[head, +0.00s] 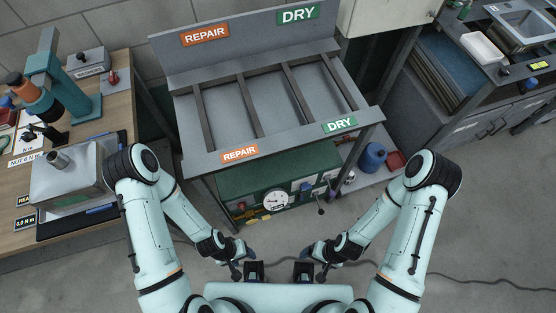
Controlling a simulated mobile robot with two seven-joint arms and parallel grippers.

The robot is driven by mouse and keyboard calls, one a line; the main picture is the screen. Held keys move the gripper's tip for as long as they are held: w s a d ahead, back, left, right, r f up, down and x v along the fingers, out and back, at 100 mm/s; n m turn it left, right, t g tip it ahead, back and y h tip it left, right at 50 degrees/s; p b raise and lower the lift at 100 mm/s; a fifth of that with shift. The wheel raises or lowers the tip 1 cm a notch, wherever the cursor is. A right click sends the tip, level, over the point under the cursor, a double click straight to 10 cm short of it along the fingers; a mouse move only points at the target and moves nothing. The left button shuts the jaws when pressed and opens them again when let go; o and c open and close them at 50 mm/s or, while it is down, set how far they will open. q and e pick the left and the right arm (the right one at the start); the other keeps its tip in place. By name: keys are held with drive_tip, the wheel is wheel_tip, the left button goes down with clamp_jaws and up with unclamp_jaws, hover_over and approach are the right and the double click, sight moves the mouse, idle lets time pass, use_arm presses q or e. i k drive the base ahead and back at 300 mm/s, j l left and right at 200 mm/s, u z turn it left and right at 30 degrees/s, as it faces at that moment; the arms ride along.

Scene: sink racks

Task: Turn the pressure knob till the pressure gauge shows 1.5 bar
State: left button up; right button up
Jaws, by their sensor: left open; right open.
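A round white pressure gauge (276,200) sits on the front of a dark green unit (240,184) under the grey rack. Its needle and scale are too small to read. Small fittings sit right of the gauge, and a dark knob or lever (320,208) sticks out at the unit's right end. I cannot tell which of these is the pressure knob. My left gripper (254,272) and my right gripper (304,272) are both open and empty. They are side by side near the bottom middle, apart from the unit and in front of it.
The grey rack (205,165) with REPAIR and DRY labels overhangs the unit. A workbench (115,75) with a green press stands left. A blue container (372,157) and a red tray (396,160) are right of the unit. A cable (480,281) crosses the floor at right.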

sight(304, 186)
drive_tip(key=k+l+u, duration=0.15)
drive_tip(key=k, duration=0.35)
drive_tip(key=j+z, duration=0.5)
drive_tip(key=j, duration=0.2)
drive_tip(key=l+u, duration=0.7)
drive_tip(key=l, duration=0.2)
drive_tip(key=l+u, duration=0.9)
drive_tip(key=k+j, duration=0.05)
drive_tip(key=j, duration=0.05)
